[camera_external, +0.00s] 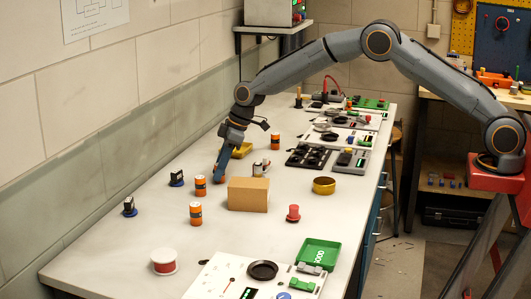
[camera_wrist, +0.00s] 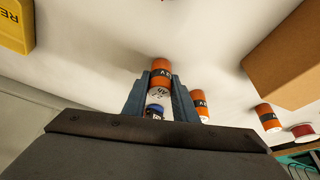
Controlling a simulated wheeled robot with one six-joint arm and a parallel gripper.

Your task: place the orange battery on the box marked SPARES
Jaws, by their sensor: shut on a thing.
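My gripper (camera_external: 219,179) points down just left of the cardboard box, low near the bench top. In the wrist view its two fingers (camera_wrist: 159,96) are shut on an orange battery (camera_wrist: 161,70) with a dark band. I cannot tell whether this battery touches the bench. The plain brown cardboard box (camera_external: 248,195) stands to the right, and its near part shows in the wrist view (camera_wrist: 290,55); no SPARES mark is visible on it. Two other orange batteries (camera_external: 200,186) (camera_external: 196,213) stand upright near the gripper, and another (camera_external: 276,141) stands farther back.
A yellow tray (camera_external: 242,149) lies behind the gripper; its lettering is partly cut off in the wrist view (camera_wrist: 17,22).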

